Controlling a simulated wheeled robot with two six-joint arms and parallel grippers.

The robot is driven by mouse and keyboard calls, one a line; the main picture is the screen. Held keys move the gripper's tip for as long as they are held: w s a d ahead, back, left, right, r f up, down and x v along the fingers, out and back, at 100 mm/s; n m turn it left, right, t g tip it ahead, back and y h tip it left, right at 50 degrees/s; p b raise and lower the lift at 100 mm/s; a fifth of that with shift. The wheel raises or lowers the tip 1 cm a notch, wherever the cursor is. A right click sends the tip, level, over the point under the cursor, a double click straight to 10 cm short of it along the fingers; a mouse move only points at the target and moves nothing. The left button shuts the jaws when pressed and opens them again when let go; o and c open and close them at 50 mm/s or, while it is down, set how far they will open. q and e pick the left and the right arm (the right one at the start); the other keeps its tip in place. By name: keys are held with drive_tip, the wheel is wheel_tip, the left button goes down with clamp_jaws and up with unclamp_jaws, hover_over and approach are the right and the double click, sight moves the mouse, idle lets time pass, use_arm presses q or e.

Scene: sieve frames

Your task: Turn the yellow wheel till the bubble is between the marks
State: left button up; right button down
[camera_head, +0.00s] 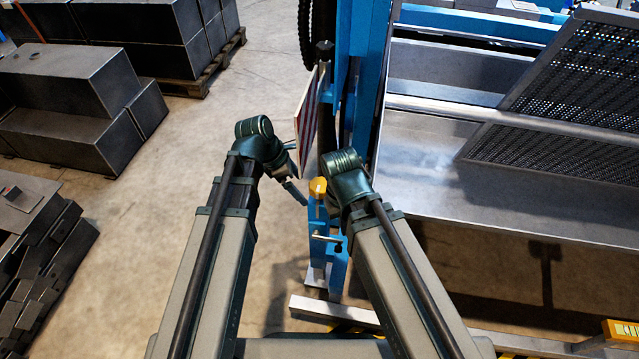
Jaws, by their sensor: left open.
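A small yellow part (318,186), which looks like the yellow wheel, sits on top of a blue post (318,218) between my two arms. Its right side is close to or behind my right wrist. My left gripper (298,190) is open and empty, just left of the yellow wheel and apart from it in the picture. The fingers are small and partly hidden by the wrist. My right wrist (345,172) is right of the wheel, and its gripper is hidden behind it. I cannot make out the bubble or its marks.
A red-and-white striped panel (306,118) stands just beyond my left wrist. A blue column (365,80) rises behind it. A large metal machine with a perforated screen (575,80) fills the right. Dark blocks (70,80) stand at left; the floor (190,150) between is clear.

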sight(319, 184)
use_arm(q)
drive_tip(key=d, duration=0.2)
drive_tip(key=w+d, duration=0.1)
drive_tip(key=d, duration=0.1)
drive_tip(key=shift+d, duration=0.35)
drive_tip(key=shift+d+f, duration=0.15)
drive_tip(key=shift+d, duration=0.2)
drive_tip(key=shift+d+f+b, duration=0.1)
drive_tip(key=shift+f+b, duration=0.35)
drive_tip(key=shift+b, duration=0.1)
drive_tip(key=c, duration=1.3)
